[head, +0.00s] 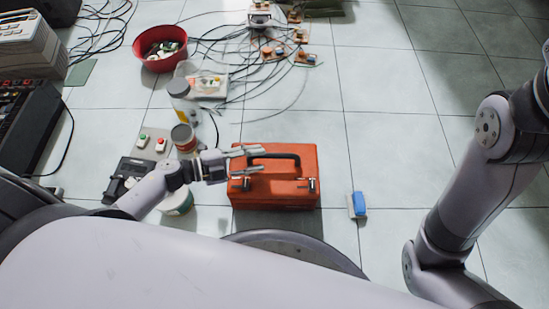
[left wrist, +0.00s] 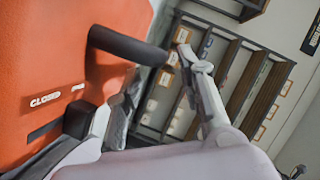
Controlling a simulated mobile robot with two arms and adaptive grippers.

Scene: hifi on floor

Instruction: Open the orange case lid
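The orange case (head: 300,165) stands on the tiled floor in the middle of the head view, its lid shut. A black handle (head: 275,156) lies along its top and metal latches show near the front corners. My left gripper (head: 257,160) reaches in from the left over the left end of the case, fingers apart. In the left wrist view the orange case (left wrist: 60,50) fills the left side, with a "CLOSED" label and the black handle (left wrist: 125,43). The fingers (left wrist: 165,95) are spread near the handle, with nothing clearly between them. Whether they touch it I cannot tell. My right gripper is out of view.
A blue and white block (head: 357,205) lies right of the case. Jars (head: 184,138) and a button box (head: 153,144) stand close on the left. A red bowl (head: 162,46), cables and small boards lie behind. The floor to the right is mostly clear.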

